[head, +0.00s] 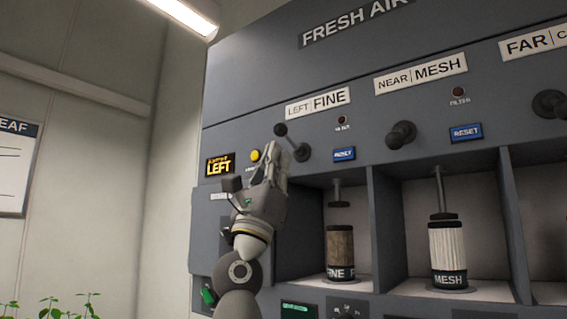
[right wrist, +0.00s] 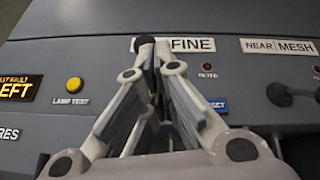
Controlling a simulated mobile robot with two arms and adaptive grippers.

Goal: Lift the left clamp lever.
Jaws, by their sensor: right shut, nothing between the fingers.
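The left clamp lever (head: 281,129) is a dark rod with a ball end under the LEFT FINE label. It points up and left from its round hub (head: 301,153). In the FINE bay the clamp plunger (head: 340,203) hangs clear above the brown filter cartridge (head: 340,245). My right gripper (head: 276,150) is shut and empty, just below the lever's ball end; I cannot tell if they touch. In the right wrist view the dark ball (right wrist: 146,40) shows just beyond the closed fingertips (right wrist: 150,62). My left gripper is not in view.
The MESH lever (head: 400,136) points lower, and its plunger (head: 444,215) sits on the white cartridge (head: 448,248). A yellow lamp test button (head: 255,155) and blue reset buttons (head: 344,154) are on the panel nearby. Bay dividers (head: 388,220) stand between the bays.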

